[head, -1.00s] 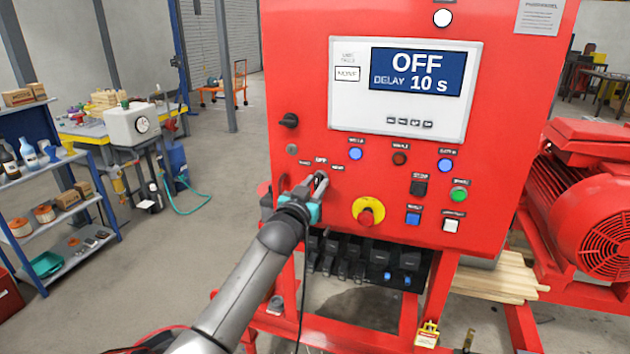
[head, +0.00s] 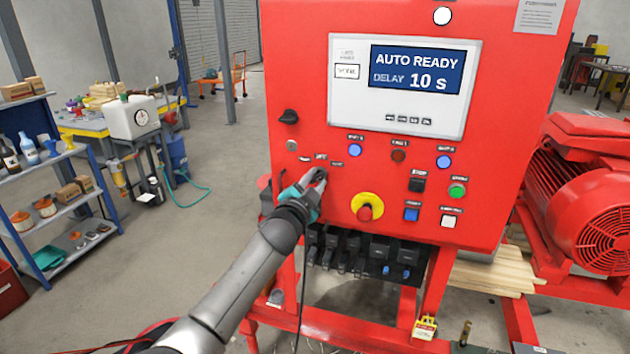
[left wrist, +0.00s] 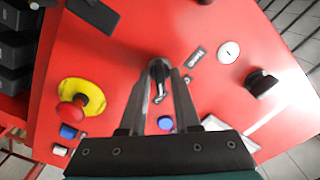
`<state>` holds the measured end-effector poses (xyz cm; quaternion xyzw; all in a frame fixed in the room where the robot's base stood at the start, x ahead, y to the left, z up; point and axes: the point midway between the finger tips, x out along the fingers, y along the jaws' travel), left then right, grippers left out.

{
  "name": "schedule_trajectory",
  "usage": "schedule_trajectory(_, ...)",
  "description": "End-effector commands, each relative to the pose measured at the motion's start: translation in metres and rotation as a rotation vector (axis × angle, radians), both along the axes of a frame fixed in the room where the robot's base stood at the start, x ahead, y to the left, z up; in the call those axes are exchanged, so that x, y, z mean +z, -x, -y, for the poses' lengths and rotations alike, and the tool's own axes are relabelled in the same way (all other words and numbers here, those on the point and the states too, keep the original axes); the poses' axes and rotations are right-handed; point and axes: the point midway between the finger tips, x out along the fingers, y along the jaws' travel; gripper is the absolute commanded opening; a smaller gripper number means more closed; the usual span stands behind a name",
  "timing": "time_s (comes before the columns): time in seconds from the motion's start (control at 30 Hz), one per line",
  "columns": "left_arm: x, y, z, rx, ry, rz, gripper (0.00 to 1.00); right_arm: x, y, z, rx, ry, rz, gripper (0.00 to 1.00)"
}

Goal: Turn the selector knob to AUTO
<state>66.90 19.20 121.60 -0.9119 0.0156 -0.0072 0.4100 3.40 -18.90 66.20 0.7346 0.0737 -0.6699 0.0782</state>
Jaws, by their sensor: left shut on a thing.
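The selector knob (left wrist: 159,72) is a small dark knob on the red panel (head: 300,110). In the left wrist view it sits between the tips of my left gripper (left wrist: 161,80), which is shut on it. In the head view my left gripper (head: 317,180) reaches the panel below the small labels and hides most of the knob. The display (head: 416,83) reads AUTO READY, with DELAY 10 s under it. My right gripper is not in view.
A red emergency button on a yellow ring (head: 366,208) is just right of the gripper. A black rotary handle (head: 289,117) is above left. Several lit buttons are on the right of the panel. A red motor (head: 590,200) stands at the right.

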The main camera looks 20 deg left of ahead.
Motion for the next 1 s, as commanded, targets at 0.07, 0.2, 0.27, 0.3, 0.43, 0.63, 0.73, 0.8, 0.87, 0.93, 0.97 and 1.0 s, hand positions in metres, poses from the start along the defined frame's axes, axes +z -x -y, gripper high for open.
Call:
schedule_trajectory(0.07, -0.0007, 0.0001, -0.0002, 0.001, -0.021, -0.001, 0.00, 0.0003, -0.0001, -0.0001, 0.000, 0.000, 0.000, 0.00)
schedule_trajectory(0.2, -0.0008, 0.0000, -0.0003, 0.001, -0.040, -0.001, 0.00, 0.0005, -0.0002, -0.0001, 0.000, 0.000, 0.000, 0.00)
schedule_trajectory(0.27, -0.0008, 0.0000, -0.0003, 0.001, -0.043, -0.001, 0.00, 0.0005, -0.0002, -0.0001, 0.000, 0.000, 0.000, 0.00)
schedule_trajectory(0.3, -0.0008, 0.0000, -0.0003, 0.001, -0.045, -0.001, 0.00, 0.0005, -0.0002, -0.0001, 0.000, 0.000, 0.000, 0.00)
schedule_trajectory(0.43, -0.0008, 0.0000, -0.0003, 0.001, -0.046, 0.000, 0.00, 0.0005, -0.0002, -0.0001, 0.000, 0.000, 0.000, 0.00)
schedule_trajectory(0.63, -0.0007, 0.0000, -0.0003, 0.001, -0.046, 0.000, 0.32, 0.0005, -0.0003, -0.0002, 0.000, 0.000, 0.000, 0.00)
schedule_trajectory(0.73, -0.0006, 0.0000, -0.0002, 0.001, -0.045, -0.001, 0.43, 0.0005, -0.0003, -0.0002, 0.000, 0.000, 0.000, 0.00)
schedule_trajectory(0.8, -0.0005, 0.0000, -0.0003, 0.002, -0.044, 0.000, 0.45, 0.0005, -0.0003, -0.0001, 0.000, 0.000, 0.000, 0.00)
schedule_trajectory(0.87, -0.0005, 0.0000, -0.0002, 0.001, -0.044, 0.001, 0.45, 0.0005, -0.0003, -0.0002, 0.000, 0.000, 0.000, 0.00)
schedule_trajectory(0.93, -0.0003, 0.0000, -0.0002, 0.001, -0.044, 0.001, 0.45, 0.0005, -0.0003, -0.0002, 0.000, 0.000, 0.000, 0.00)
schedule_trajectory(0.97, -0.0003, 0.0001, -0.0002, 0.001, -0.044, 0.001, 0.45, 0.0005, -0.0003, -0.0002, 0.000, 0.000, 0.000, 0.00)
schedule_trajectory(1.0, -0.0003, 0.0003, -0.0002, 0.001, -0.043, 0.001, 0.45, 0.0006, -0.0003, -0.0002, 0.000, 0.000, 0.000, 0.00)
